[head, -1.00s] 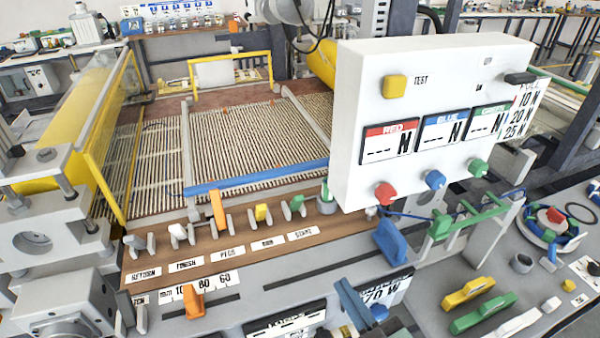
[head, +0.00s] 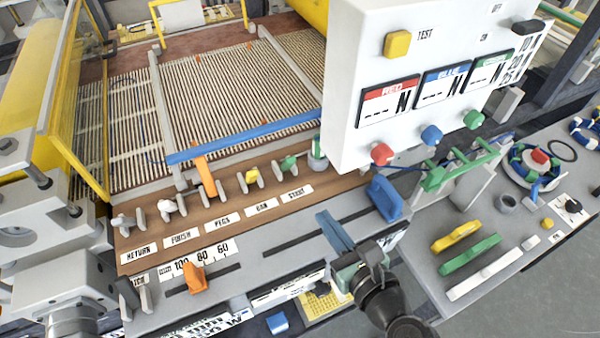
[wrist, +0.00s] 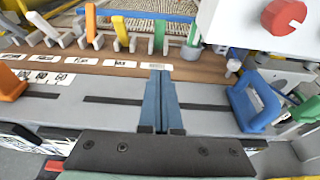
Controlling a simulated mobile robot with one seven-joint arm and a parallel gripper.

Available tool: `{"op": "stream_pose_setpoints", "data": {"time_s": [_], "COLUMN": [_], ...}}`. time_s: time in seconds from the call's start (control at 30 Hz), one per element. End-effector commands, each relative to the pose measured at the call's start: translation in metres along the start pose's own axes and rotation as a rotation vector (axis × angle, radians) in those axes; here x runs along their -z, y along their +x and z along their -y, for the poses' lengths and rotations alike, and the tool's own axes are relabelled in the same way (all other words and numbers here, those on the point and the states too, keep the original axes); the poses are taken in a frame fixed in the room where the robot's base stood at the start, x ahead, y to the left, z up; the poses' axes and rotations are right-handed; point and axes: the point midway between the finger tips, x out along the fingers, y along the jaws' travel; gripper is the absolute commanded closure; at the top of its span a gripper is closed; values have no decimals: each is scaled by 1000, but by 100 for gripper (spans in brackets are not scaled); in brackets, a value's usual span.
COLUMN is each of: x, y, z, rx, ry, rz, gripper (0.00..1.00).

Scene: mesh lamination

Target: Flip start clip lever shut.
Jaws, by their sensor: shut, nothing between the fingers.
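The start clip (head: 288,164) is a small green lever between two grey cheeks, on the brown board above the START label (head: 294,196). In the wrist view the green lever (wrist: 158,34) sticks up beyond the fingertips. My gripper (head: 324,215) has blue fingers pressed together with nothing between them. In the wrist view my gripper (wrist: 160,73) points at the board's front edge, close to the rightmost label. It is apart from the lever, on the near side of it.
Beside the start clip are a yellow lever (head: 252,176) and a tall orange lever (head: 205,176). A blue bar (head: 240,138) runs behind them. The white display box (head: 410,90) overhangs at the right. A blue clamp (head: 385,198) stands right of my gripper.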

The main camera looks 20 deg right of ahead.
Motion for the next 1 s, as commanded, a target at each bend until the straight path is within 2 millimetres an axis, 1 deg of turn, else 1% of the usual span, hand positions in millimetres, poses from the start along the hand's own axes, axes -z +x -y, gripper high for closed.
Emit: {"op": "stream_pose_setpoints", "data": {"time_s": [0.03, 0.2, 0.4, 0.5, 0.6, 0.77, 1.0], "x": [-3, -3, -3, -18, -25, -29, -29], "y": [10, 46, 84, 94, 103, 110, 110], "z": [0, -1, 0, 0, 0, 0, 0], "rx": [-3, -4, -2, -2, -1, -1, 0], "ry": [-1, -1, -3, -5, -3, -2, -2], "rz": [2, 2, 1, 2, 2, 0, 0], "gripper": [100, 100, 100, 100, 100, 100, 100]}}
